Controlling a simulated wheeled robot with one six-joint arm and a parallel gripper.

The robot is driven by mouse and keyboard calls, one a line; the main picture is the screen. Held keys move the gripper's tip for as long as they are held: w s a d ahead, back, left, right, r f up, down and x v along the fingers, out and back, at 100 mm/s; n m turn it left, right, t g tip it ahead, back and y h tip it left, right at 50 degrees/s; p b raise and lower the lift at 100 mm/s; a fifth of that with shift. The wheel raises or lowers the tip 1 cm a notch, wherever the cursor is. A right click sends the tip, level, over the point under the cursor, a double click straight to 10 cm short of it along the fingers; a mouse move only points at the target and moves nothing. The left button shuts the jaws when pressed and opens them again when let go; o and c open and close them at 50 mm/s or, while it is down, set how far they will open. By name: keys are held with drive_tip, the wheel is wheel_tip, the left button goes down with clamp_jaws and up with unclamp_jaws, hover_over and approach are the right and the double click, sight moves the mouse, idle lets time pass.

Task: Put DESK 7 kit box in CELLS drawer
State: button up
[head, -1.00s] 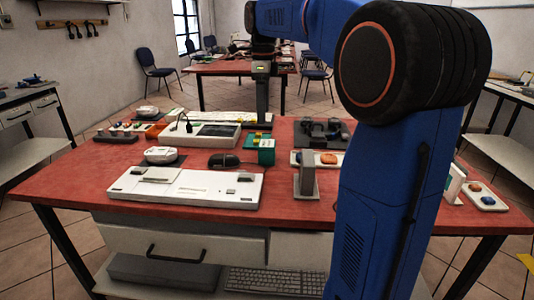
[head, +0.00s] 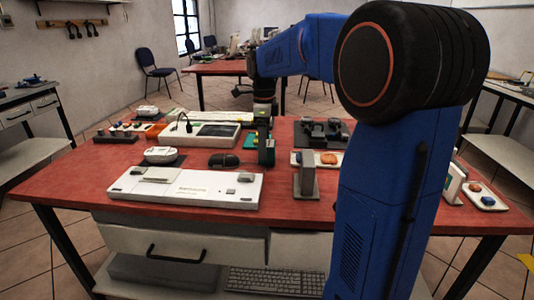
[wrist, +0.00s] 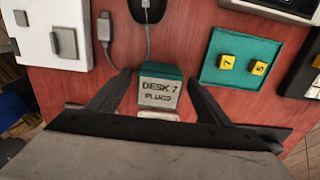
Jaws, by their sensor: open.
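The DESK 7 kit box (wrist: 160,92) is a small green box with a pale label reading "DESK 7 PLUGS", standing on the red bench. My gripper (wrist: 159,78) is open in the wrist view, with one finger on each side of the box. I cannot tell whether either finger touches it. In the head view my gripper (head: 265,148) is low over the bench and largely hides the box. Under the bench top are a closed left drawer (head: 225,247) with a dark handle and another drawer front (head: 298,249), partly behind my arm. No CELLS label is readable.
A green mat (wrist: 238,62) with yellow numbered cubes lies right of the box. A white panel (head: 185,188), a dark mouse (head: 223,160) and an upright grey block (head: 306,175) are nearby. A keyboard (head: 275,281) lies on the lower shelf.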

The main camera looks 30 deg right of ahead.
drive_tip(key=shift+f, duration=0.4)
drive_tip(key=c, duration=1.3)
drive_tip(key=shift+r, duration=0.1)
wheel_tip(320, 180, up, 10)
drive_tip(key=shift+f, duration=0.1)
